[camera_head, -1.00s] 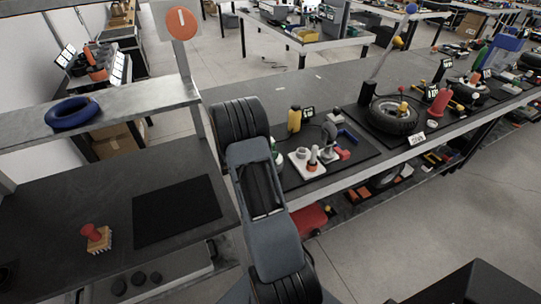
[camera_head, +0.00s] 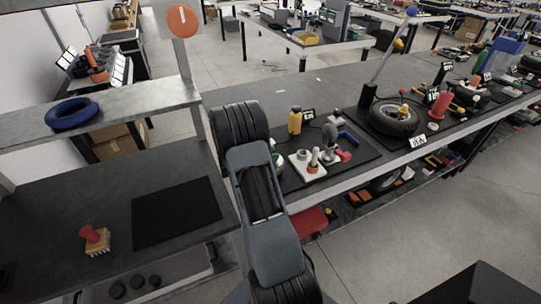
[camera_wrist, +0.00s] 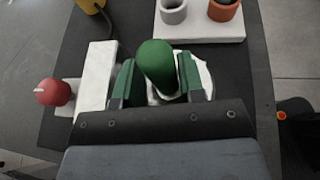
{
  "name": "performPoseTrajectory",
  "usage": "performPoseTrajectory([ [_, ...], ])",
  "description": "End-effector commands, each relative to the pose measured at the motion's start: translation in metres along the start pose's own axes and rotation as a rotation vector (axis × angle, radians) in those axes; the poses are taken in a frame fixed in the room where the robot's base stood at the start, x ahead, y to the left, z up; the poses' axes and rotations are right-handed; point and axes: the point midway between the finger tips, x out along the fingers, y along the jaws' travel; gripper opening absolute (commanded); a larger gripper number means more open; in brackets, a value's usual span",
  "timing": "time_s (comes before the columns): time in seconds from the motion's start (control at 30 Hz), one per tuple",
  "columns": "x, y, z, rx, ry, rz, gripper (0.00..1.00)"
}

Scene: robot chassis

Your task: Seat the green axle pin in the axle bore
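The green axle pin (camera_wrist: 156,62) shows in the wrist view as a rounded green cylinder, over a white round base (camera_wrist: 205,78) that is partly hidden. My gripper (camera_wrist: 158,78) has one finger on each side of the pin. The fingers look open, with a narrow gap at the left finger; contact at the right one is hard to tell. A white block (camera_wrist: 205,33) with a white round socket (camera_wrist: 173,10) and an orange one (camera_wrist: 223,9) lies beyond; I cannot tell which is the axle bore. In the head view my arm largely hides the pin and gripper.
A white bar (camera_wrist: 97,70) and a red knob (camera_wrist: 53,92) are left of my gripper. A yellow bottle (camera_head: 295,121), a grey tool (camera_head: 330,133) and a tire (camera_head: 394,116) stand on the bench. A bare black mat (camera_head: 177,211) lies to the left.

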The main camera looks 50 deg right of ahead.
Motion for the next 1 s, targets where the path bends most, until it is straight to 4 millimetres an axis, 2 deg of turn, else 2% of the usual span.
performPoseTrajectory([
  [0.03, 0.005, -0.009, -0.014, -0.019, 0.022, -0.02, 0.5],
  [0.17, 0.005, -0.009, -0.014, -0.018, 0.022, -0.021, 0.5],
  [0.27, 0.004, -0.009, -0.011, -0.018, 0.022, -0.021, 0.5],
  [0.4, -0.002, -0.009, 0.004, -0.019, 0.021, -0.021, 0.5],
  [0.47, -0.013, -0.007, -0.002, -0.019, 0.019, -0.016, 0.5],
  [0.8, -0.084, -0.004, 0.002, -0.014, 0.013, -0.008, 0.5],
  [1.0, -0.11, -0.004, 0.004, -0.013, 0.013, -0.01, 0.5],
])
